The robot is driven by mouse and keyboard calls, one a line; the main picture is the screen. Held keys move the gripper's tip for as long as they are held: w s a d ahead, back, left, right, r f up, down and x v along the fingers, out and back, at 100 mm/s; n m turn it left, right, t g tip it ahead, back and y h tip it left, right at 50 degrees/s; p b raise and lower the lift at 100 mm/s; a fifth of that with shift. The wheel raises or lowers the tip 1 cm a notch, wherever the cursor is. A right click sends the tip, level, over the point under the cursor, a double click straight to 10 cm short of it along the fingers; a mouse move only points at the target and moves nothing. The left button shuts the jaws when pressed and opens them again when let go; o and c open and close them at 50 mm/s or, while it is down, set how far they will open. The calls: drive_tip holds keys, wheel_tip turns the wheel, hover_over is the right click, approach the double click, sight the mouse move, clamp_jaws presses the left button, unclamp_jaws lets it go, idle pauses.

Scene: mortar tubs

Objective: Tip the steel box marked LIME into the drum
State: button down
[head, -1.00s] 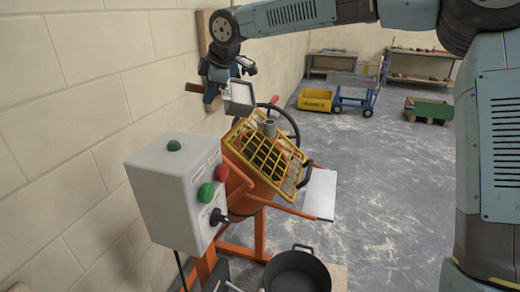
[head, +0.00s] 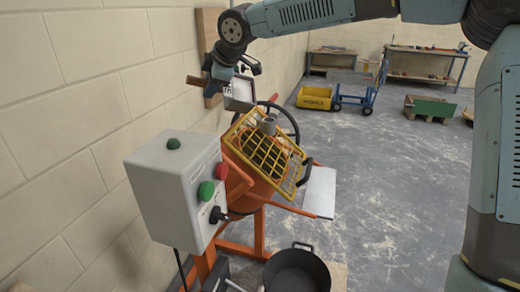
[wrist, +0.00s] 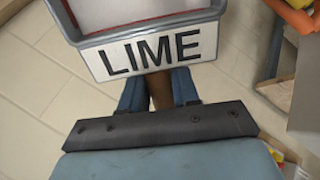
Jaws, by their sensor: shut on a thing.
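The steel box marked LIME (wrist: 150,50) is held by my gripper (wrist: 160,92) at its labelled end, with the label facing the wrist camera. A pale surface shows inside its grey rim, cut off by the frame's top. In the head view the box (head: 240,92) hangs tilted in my gripper (head: 222,72), beyond and above the upper left of the drum. The orange mixer drum (head: 238,181) leans, its mouth covered by a yellow grid guard (head: 287,181). The drum's inside is mostly hidden.
A grey control box (head: 170,190) with green and red buttons stands front left. A block wall (head: 80,90) runs close along the left. A handwheel (head: 290,112) rises behind the guard.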

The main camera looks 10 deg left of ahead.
drive_tip(key=shift+s+d+t+y+p, duration=0.25)
drive_tip(key=shift+d+t+y+p, duration=0.2)
drive_tip(key=shift+y, duration=0.35)
idle(0.4)
drive_tip(key=shift+s+d+r+t+y+p, duration=0.4)
drive_tip(key=shift+d+r+y, duration=0.2)
drive_tip(key=shift+y, duration=0.2)
idle(0.3)
drive_tip(key=shift+s+d+f+t+y, duration=0.3)
drive_tip(key=shift+d+t+y, duration=0.1)
drive_tip(key=shift+y, duration=0.2)
idle(0.4)
drive_tip(key=shift+d+r, duration=0.1)
drive_tip(key=shift+s+d, duration=0.2)
drive_tip(key=shift+d, duration=0.05)
drive_tip(key=shift+s+d+f+t+y, duration=0.15)
drive_tip(key=shift+s+d+t+y, duration=0.1)
drive_tip(key=shift+d+y, duration=0.2)
drive_tip(key=shift+s+d+f+t+y, duration=0.15)
drive_tip(key=shift+s+d+t+y, duration=0.05)
drive_tip(key=shift+d+y, duration=0.2)
drive_tip(key=shift+s+d+r+t+y+b, duration=0.15)
drive_tip(key=shift+s+d+t+y+b, duration=0.1)
drive_tip(key=shift+d+y, duration=0.1)
drive_tip(key=shift+s+d+r+t+y+b, duration=0.1)
drive_tip(key=shift+d+r+t+y+b, duration=0.1)
drive_tip(key=shift+d+y, duration=0.15)
idle(0.4)
